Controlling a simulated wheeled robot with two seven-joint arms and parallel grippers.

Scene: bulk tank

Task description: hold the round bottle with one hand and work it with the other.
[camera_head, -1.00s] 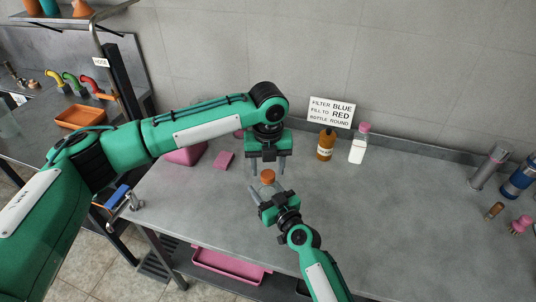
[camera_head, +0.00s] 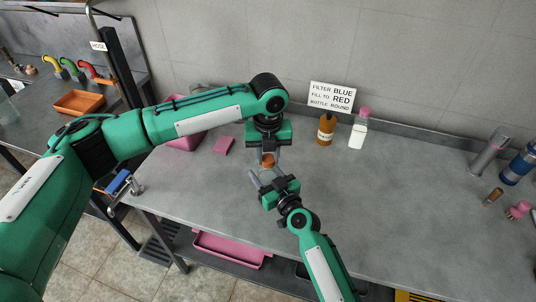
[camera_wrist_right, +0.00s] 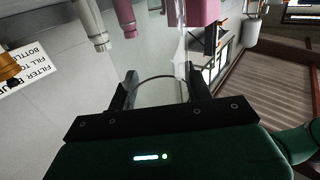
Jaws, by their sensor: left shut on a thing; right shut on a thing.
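A small round orange-brown piece (camera_head: 268,160) shows between my two grippers in the head view, over the table. I take it as the top of the round bottle; the body is mostly hidden by the grippers. My left gripper (camera_head: 268,151) comes down on it from behind, shut on it. My right gripper (camera_head: 265,174) reaches up from the front and is shut on the bottle too. Which part each holds is hard to tell. In the right wrist view my right fingers (camera_wrist_right: 160,88) stand apart, with faint clear material between them.
A brown labelled bottle (camera_head: 326,130) and a white bottle with a pink cap (camera_head: 357,134) stand at the back below a sign (camera_head: 331,97). A pink block (camera_head: 223,145) lies left of my grippers. Metal and blue cylinders stand far right. The table's middle right is clear.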

